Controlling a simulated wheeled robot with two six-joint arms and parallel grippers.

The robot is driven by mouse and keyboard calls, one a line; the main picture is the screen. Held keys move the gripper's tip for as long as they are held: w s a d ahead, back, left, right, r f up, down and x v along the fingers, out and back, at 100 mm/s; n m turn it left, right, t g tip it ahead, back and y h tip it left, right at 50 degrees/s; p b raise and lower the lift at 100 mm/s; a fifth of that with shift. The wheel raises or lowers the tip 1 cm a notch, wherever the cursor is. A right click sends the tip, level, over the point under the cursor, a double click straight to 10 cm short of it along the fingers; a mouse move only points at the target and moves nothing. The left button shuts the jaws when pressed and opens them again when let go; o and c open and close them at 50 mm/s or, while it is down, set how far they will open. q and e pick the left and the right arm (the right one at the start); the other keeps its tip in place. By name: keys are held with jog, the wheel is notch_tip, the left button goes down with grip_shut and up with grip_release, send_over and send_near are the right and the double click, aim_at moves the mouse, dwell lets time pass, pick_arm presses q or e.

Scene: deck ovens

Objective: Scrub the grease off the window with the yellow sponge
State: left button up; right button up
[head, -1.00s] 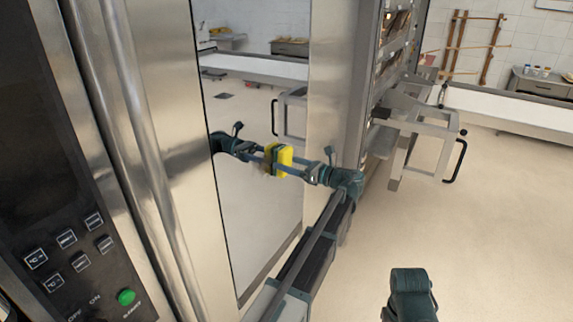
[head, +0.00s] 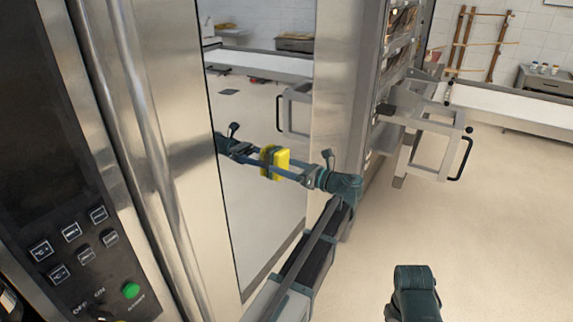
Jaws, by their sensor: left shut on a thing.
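The window (head: 265,220) is a tall, mirror-like pane in the steel oven front and reflects the room and my arm. My left gripper (head: 284,165) is shut on the yellow sponge (head: 281,160), which is held up in front of the pane at mid-height. The sponge's reflection adjoins it, and I cannot tell for sure whether the sponge touches the glass. I cannot make out grease on the pane; the sponge and arm hide part of it. Part of my right arm shows at the bottom, but its gripper is out of view.
A control panel with a green button (head: 131,290) and a long vertical steel bar (head: 143,130) are at the left. A metal frame with a black handle (head: 461,160) juts out at the right. The floor (head: 500,240) at the right is clear.

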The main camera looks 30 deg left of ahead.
aim_at(256, 169)
pick_arm(q)
jog(key=shift+s+a, duration=0.1)
jog(key=shift+s, duration=1.05)
jog(key=shift+s, duration=0.1)
jog(key=shift+s, duration=1.6)
jog(key=shift+s+a, duration=0.15)
jog(key=shift+s, duration=0.7)
jog(key=shift+s+a, duration=0.15)
jog(key=shift+s, duration=0.7)
jog(key=shift+r, duration=0.15)
notch_tip(256, 169, up, 3)
jog(key=p, duration=0.3)
jog(key=shift+f, duration=0.2)
